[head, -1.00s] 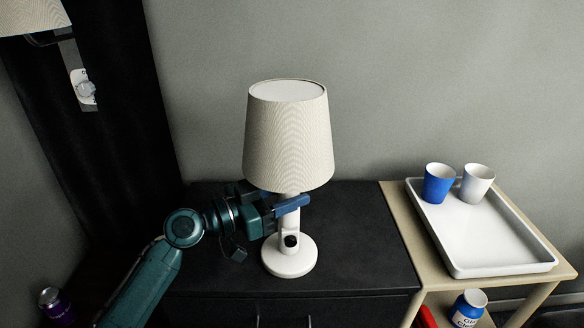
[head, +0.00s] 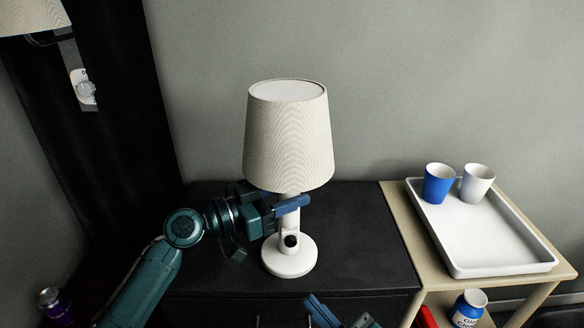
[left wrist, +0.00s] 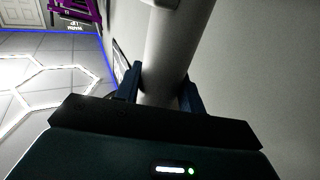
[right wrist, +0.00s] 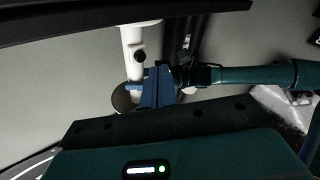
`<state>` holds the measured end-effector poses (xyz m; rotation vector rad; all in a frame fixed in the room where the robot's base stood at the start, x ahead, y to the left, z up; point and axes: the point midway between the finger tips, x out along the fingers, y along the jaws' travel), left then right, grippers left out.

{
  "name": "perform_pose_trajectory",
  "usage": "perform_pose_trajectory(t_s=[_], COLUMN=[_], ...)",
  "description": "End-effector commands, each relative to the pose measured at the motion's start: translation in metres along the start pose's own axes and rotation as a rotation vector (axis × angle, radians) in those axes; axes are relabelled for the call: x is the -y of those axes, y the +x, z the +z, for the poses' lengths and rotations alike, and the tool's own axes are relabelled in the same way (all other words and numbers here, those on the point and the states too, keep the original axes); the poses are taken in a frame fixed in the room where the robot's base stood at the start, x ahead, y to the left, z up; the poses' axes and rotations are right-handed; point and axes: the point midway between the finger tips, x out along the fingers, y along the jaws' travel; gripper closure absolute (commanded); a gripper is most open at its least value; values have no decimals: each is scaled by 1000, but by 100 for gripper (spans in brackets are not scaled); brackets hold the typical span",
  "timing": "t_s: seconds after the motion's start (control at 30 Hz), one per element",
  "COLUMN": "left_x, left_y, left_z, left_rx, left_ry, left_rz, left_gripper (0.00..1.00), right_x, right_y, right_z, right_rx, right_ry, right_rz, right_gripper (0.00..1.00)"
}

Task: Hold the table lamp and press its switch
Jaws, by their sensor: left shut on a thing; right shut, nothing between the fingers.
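The white table lamp (head: 289,140) stands upright on a black cabinet, with a pale fabric shade and a round base. Its black switch knob (head: 291,241) is on the front of the lower stem. My left gripper (head: 290,204) is shut on the stem just under the shade; the left wrist view shows its fingers (left wrist: 160,88) on either side of the white stem (left wrist: 172,50). My right gripper (head: 338,312) is at the bottom edge, below and in front of the lamp, shut and empty. In the right wrist view its blue fingers (right wrist: 157,88) appear near the switch (right wrist: 139,56), apart from it as the head view shows.
The black cabinet top (head: 360,235) is clear around the lamp. At right, a wooden side table (head: 405,235) bears a white tray (head: 490,245) with a blue cup (head: 438,184) and a white cup (head: 476,184). A blue-and-white jar (head: 468,309) is below.

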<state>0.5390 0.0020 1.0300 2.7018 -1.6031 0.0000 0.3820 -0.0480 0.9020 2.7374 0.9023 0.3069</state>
Motion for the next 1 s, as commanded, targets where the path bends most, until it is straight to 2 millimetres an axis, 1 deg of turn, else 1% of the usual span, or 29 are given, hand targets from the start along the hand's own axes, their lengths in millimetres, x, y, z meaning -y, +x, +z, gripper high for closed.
perform_pose_trajectory(t_s=[0.03,0.13,0.2,0.3,0.47,0.8,1.0], left_x=[0,0,0,0,0,0,0], left_y=[0,0,0,0,0,0,0], left_z=[1,1,1,1,1,0,1], left_rx=[1,1,1,1,1,1,1], left_ry=[0,0,0,0,0,0,0], left_rz=[0,0,0,0,0,0,0], left_gripper=[84,84,84,84,84,84,84], right_x=[1,5,7,7,0,-23,-31], right_y=[7,13,15,18,31,71,85], right_z=[-10,-26,-33,-36,-33,-21,-16], right_rx=[-65,-165,-209,-236,-240,-238,-237], right_ry=[-46,-102,-127,-142,-145,-142,-140], right_rz=[-31,-76,-97,-109,-110,-109,-109], right_gripper=[100,100,100,100,100,100,100])
